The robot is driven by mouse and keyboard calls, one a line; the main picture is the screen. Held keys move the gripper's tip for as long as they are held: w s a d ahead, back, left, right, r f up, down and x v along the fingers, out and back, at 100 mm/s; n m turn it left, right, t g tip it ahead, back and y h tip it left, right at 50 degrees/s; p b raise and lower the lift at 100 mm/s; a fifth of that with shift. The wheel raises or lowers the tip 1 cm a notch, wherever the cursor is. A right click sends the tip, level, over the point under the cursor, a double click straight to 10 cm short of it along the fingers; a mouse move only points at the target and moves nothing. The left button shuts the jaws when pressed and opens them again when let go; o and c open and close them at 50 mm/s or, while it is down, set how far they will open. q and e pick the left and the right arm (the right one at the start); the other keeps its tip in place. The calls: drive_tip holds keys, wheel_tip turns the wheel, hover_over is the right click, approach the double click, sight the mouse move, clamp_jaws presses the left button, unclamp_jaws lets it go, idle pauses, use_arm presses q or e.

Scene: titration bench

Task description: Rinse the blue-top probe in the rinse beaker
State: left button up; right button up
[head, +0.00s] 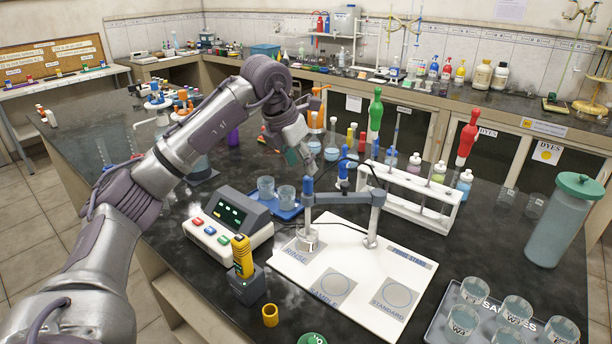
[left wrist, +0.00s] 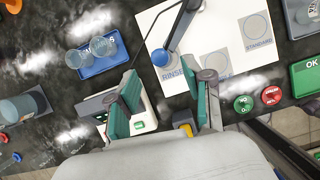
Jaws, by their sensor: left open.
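The blue-top probe (head: 308,186) hangs upright in the grey arm of the probe stand (head: 372,225). Its lower part comes down at the small rinse beaker (head: 307,242) on the RINSE square; I cannot tell how deep the tip is. In the left wrist view the blue top (left wrist: 160,57) shows from above and the beaker is not clear. My left gripper (head: 299,153) is open and empty, above the bench behind the probe and apart from it. Its teal finger pads (left wrist: 161,106) are wide apart in the left wrist view. My right gripper is not in view.
The white board (head: 340,245) also has SAMPLE and STANDARD squares. A meter (head: 228,222) and a blue tray with two beakers (head: 288,212) stand left of the probe. A yellow tool in a dark holder (head: 246,285) is in front. A white rack (head: 420,205) stands behind right.

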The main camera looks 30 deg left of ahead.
use_arm(q)
drive_tip(key=v, duration=0.5)
drive_tip(key=shift+r, duration=0.1)
idle(0.4)
